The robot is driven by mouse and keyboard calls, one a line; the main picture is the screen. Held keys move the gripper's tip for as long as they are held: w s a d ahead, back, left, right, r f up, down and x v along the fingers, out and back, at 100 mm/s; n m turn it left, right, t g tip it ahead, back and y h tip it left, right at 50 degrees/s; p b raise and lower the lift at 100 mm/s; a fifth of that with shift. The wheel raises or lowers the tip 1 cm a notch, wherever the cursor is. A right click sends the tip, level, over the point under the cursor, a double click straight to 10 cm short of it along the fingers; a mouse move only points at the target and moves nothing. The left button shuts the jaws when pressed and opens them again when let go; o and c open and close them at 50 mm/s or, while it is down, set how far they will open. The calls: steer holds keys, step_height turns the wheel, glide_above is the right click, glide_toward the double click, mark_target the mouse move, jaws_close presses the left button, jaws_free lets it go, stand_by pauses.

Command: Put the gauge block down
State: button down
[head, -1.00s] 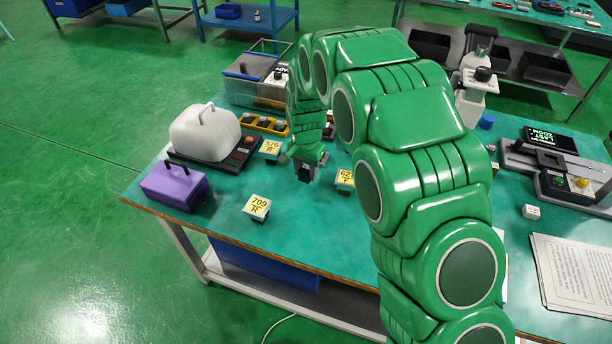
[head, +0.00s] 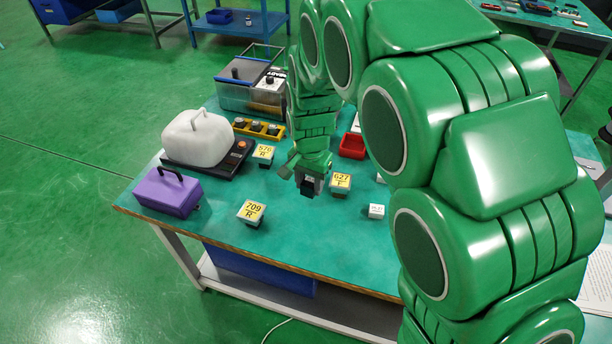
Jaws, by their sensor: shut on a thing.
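My gripper (head: 309,189) hangs pointing down over the green tabletop (head: 300,235), between the yellow tags marked 709 (head: 251,212) and 627 (head: 341,181). It is shut on a small dark block (head: 308,185), which I take to be the gauge block; only a little of it shows between the fingers. I cannot tell whether its underside touches the table. A third yellow tag, marked 576 (head: 263,152), stands behind and to the left of the gripper.
A white domed cover (head: 198,138) on a dark base and a purple box (head: 168,193) stand at the left. Behind are a yellow tray (head: 259,129), a clear-walled tank (head: 240,92) and a red bin (head: 352,146). A small white cube (head: 376,211) lies right. The front middle is clear.

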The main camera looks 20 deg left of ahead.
steer(key=shift+s+d+r, duration=0.4)
steer(key=shift+s+d, duration=0.05)
steer(key=shift+s, duration=0.2)
steer(key=shift+s+d+r, duration=0.35)
steer(key=shift+s+d, duration=0.05)
steer(key=shift+s, duration=0.25)
